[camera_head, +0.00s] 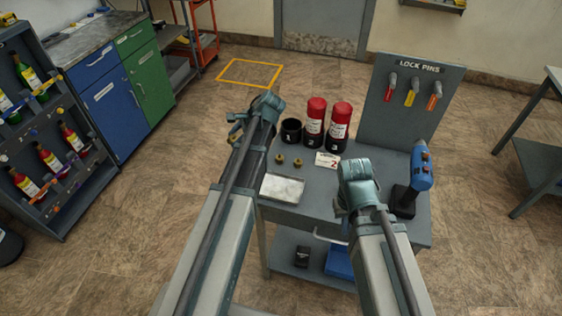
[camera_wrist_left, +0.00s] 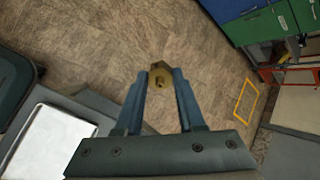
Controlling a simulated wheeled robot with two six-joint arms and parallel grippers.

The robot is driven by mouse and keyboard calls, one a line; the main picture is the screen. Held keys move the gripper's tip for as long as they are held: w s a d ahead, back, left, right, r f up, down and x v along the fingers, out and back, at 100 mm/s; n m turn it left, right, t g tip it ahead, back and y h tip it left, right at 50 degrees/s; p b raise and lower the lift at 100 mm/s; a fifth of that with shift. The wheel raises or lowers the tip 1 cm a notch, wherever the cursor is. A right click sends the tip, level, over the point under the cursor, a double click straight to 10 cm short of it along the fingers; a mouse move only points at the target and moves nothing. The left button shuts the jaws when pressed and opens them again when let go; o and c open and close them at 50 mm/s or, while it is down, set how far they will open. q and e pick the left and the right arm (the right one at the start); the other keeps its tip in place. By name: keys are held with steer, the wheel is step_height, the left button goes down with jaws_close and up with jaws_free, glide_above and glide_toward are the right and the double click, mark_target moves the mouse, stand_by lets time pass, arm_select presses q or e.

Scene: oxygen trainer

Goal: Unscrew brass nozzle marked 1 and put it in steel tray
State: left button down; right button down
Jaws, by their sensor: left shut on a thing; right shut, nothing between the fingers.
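My left gripper (camera_head: 235,127) is shut on a brass nozzle (camera_wrist_left: 159,76), seen between its fingertips in the left wrist view (camera_wrist_left: 160,80). No number is readable on it. The gripper is off the left edge of the bench, above the floor. The steel tray (camera_head: 283,188) lies empty on the bench's front left; it also shows at lower left in the left wrist view (camera_wrist_left: 45,150). Two more brass pieces (camera_head: 280,159) (camera_head: 297,162) stand on the bench behind the tray. My right gripper (camera_head: 357,178) is shut and empty over the bench's front right.
A black cup (camera_head: 291,131) and two red cylinders (camera_head: 315,115) (camera_head: 339,125) stand at the bench's back. A white card (camera_head: 328,160) marked 2 is before them. A blue drill (camera_head: 420,170) stands at right, near the lock-pin board (camera_head: 407,120). Floor left of the bench is clear.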

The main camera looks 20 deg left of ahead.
arm_select(q)
steer(key=s+d+f+n+g+h+p, duration=0.1)
steer(key=s+d+f+h, duration=0.2)
steer(key=d, duration=0.4)
steer(key=h+p, duration=0.1)
steer(key=h, duration=0.3)
glide_above(281, 189)
steer(key=shift+r+n, duration=0.3)
steer(key=shift+r, duration=0.1)
step_height(281, 189, down, 7)
steer(key=b, duration=0.6)
steer(key=shift+a+r+b, duration=0.1)
steer(key=shift+b, duration=0.3)
steer(key=shift+f+b, duration=0.5)
steer(key=shift+c, duration=2.2)
jaws_free()
steer(key=shift+r, duration=0.1)
